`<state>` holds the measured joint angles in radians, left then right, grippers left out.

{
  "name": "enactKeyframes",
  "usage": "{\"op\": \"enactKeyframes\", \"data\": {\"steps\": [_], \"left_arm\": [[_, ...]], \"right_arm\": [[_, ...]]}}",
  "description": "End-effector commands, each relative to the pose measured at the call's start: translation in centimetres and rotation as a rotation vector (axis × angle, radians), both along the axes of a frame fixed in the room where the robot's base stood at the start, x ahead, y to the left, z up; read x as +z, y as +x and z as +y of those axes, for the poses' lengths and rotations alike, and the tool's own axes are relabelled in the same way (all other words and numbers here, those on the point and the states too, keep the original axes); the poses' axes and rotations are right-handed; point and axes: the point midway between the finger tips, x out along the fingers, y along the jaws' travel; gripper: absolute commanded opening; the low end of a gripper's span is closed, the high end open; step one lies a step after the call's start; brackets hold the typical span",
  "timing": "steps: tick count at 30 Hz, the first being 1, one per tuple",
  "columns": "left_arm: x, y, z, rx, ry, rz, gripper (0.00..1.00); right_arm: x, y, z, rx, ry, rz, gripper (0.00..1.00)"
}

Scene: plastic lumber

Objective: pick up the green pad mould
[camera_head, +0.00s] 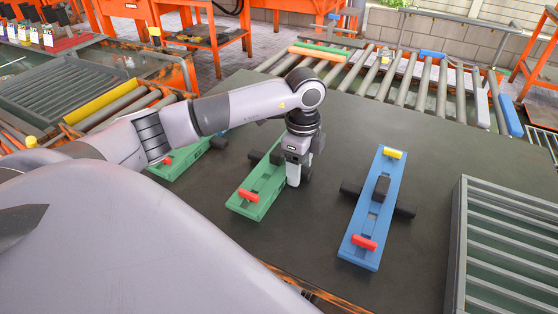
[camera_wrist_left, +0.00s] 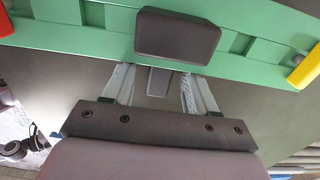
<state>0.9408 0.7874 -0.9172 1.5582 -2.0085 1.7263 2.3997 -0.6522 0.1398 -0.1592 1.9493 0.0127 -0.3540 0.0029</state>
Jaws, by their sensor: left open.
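A green pad mould (camera_head: 245,207) lies on the dark table in the middle of the head view, with a red handle at its near end and dark bars across it. My left gripper (camera_head: 296,180) is over its right side and hides part of it. In the left wrist view the green mould (camera_wrist_left: 75,38) spans the top, with a dark block (camera_wrist_left: 178,36) in its middle and a yellow handle at right. My left gripper (camera_wrist_left: 155,78) is open, its fingers reaching the mould's edge below the block. I cannot tell whether they touch it. My right gripper is not in view.
Another green mould (camera_head: 180,160) lies to the left, partly hidden behind my left arm. A blue mould (camera_head: 362,222) with yellow and red handles lies to the right. A slatted grey rack (camera_head: 463,235) stands at the far right. Roller conveyors (camera_head: 405,80) run behind the table.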

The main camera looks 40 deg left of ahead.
Motion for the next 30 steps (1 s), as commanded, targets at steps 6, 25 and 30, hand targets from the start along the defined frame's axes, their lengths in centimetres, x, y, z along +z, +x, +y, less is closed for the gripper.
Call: {"op": "enactKeyframes", "data": {"steps": [6,25,30], "left_arm": [[-0.05,0.0,-0.03,-0.001,0.0,0.0,0.51],[0.03,0.0,-0.06,-0.002,-0.001,0.0,0.0],[0.05,0.01,-0.06,-0.002,-0.002,0.0,0.0]], "right_arm": [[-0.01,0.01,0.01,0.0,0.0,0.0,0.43],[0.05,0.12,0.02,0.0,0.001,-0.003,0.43],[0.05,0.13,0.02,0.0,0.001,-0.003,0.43]]}}
